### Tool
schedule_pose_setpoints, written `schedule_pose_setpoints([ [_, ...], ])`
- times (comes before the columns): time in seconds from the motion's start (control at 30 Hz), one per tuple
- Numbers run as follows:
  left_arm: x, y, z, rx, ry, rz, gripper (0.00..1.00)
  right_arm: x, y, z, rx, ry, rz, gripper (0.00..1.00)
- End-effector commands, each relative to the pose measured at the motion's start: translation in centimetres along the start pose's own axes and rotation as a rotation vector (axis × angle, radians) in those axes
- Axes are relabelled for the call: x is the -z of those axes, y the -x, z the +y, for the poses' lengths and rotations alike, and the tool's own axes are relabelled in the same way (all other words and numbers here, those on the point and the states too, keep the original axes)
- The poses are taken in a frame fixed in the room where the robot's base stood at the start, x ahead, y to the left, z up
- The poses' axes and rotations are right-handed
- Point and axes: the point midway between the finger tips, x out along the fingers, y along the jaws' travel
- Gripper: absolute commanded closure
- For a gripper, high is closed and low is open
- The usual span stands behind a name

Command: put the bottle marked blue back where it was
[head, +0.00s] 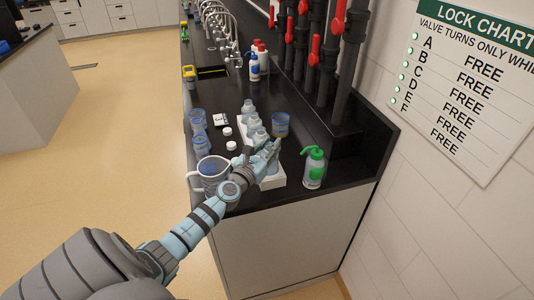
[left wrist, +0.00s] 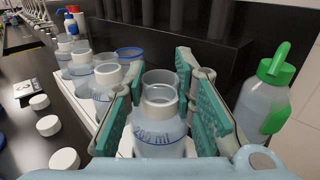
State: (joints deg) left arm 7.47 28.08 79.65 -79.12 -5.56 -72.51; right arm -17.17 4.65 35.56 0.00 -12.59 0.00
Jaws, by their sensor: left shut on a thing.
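My left gripper (head: 270,150) is over the near end of a white rack (head: 273,182) on the black bench. Its green-padded fingers are shut on a clear bottle (left wrist: 160,132) with a white collar and blue "200 ml" print. The bottle is upright, open at the top. I cannot tell whether its base rests in the rack or is just above it. Several similar clear bottles (left wrist: 107,82) stand in a row in the rack beyond it; they also show in the head view (head: 249,115). My right gripper is in neither view.
A green-capped wash bottle (head: 314,168) stands right of the rack. A clear jug (head: 212,172) and blue-rimmed beakers (head: 201,144) are left, and another beaker (head: 281,124) is behind. White caps (left wrist: 48,125) lie left of the rack. Red-handled pipes (head: 315,50) line the back.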

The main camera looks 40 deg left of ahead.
Motion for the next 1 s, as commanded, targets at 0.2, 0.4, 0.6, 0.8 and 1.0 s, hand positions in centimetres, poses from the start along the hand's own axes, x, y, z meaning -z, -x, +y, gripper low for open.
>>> schedule_pose_setpoints([
  [0.2, 0.4, 0.0, 0.0, 0.0, 0.0, -0.001, 1.0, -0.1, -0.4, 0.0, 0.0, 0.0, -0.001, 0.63],
  [0.4, 0.7, 0.0, 0.1, -0.001, 0.0, 0.0, 0.66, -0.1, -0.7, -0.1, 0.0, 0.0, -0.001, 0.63],
  [0.6, 0.6, 0.0, 0.1, -0.001, 0.0, -0.001, 0.56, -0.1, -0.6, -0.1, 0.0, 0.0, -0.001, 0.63],
  [0.8, 0.3, 0.0, 0.1, -0.001, 0.0, -0.001, 0.56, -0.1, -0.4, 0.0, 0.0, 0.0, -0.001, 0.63],
  [1.0, 0.2, 2.6, 0.1, 0.002, -0.002, 0.002, 0.56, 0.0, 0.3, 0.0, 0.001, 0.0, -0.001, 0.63],
])
